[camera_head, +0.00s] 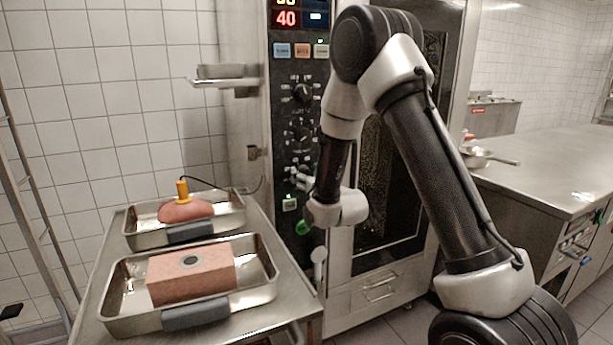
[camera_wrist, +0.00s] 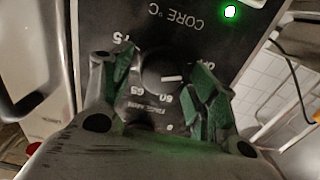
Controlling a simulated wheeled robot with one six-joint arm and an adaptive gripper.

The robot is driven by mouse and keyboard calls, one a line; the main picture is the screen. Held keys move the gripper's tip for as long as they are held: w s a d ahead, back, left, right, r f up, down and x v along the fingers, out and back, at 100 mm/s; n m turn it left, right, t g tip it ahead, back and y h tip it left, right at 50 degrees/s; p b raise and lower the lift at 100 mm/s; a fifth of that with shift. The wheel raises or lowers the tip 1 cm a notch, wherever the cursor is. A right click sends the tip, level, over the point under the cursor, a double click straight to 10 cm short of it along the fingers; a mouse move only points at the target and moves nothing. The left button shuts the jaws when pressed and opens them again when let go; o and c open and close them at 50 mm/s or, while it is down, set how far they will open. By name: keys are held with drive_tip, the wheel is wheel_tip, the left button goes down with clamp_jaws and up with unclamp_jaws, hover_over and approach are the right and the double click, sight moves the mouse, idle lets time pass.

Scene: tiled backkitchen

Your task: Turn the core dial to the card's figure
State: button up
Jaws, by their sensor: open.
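The core dial (camera_wrist: 160,72) is a round black knob with a white pointer line, under the lettering "CORE °C", which appears upside down in the wrist view. The pointer line points right in that view. Figures such as 75, 65 and 60 show around the knob; the figure at the pointer is partly hidden by the right finger. My gripper (camera_wrist: 152,80) is open, its green-padded fingers on either side of the knob; I cannot tell whether they touch it. In the head view my gripper (camera_head: 301,181) is at the oven panel's lower part. No card is readable.
The oven panel (camera_head: 287,62) has a red "40" display and two knobs higher up. On the steel table at left stand a tray (camera_head: 121,318) with a pink block and a tray (camera_head: 138,241) with meat and an orange-handled probe. A steel counter (camera_head: 540,165) stands at right.

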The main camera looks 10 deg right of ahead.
drive_tip(key=c, duration=1)
drive_tip(key=shift+m, duration=0.3)
drive_tip(key=m, duration=0.5)
drive_tip(key=shift+d, duration=0.1)
drive_tip(key=m, duration=0.6)
drive_tip(key=shift+w+d+m, duration=0.1)
drive_tip(key=shift+m, duration=0.3)
drive_tip(key=m, duration=0.7)
drive_tip(key=shift+f, duration=0.2)
drive_tip(key=shift+f+m, duration=0.15)
drive_tip(key=shift+m, duration=3.45)
